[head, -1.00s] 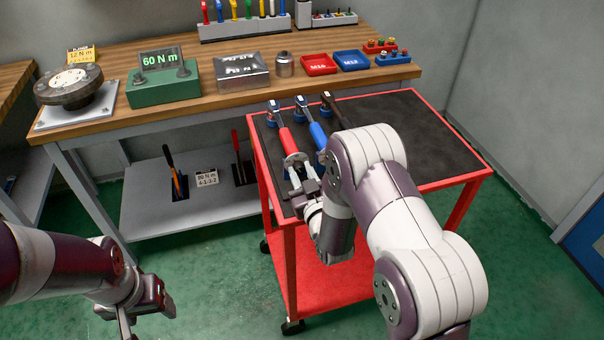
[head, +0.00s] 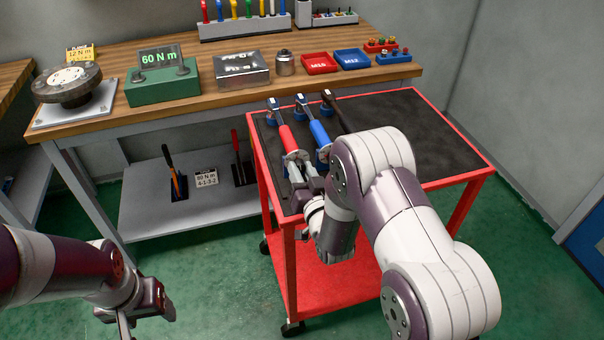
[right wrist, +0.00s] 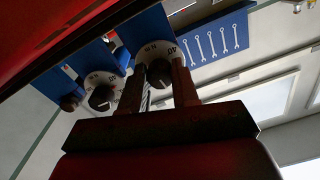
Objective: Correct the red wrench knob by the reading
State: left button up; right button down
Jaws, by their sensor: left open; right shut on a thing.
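The red wrench (head: 286,137) lies on the black top of the red cart, leftmost of three. My right gripper (head: 303,180) is at its near end and shut on its knob, which the gripper partly hides. In the right wrist view the dark knob (right wrist: 158,73) is between the two fingers, in front of a white dial (right wrist: 154,50) with N m and a number that looks like 40. The green tester's display (head: 160,57) reads 60 N m. My left gripper (head: 140,308) is open and empty at the lower left, above the floor.
A blue wrench (head: 318,132) and a black wrench (head: 333,110) lie close to the right of the red one. The cart top (head: 425,140) is clear on its right. The workbench behind holds a metal box (head: 240,69) and red and blue trays.

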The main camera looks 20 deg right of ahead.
jog(key=shift+m, duration=0.6)
jog(key=c, duration=0.8)
grip_release()
jog(key=s, duration=1.2)
jog(key=shift+s+d+f, duration=0.1)
jog(key=shift+s+d, duration=0.25)
jog(key=shift+s, duration=0.05)
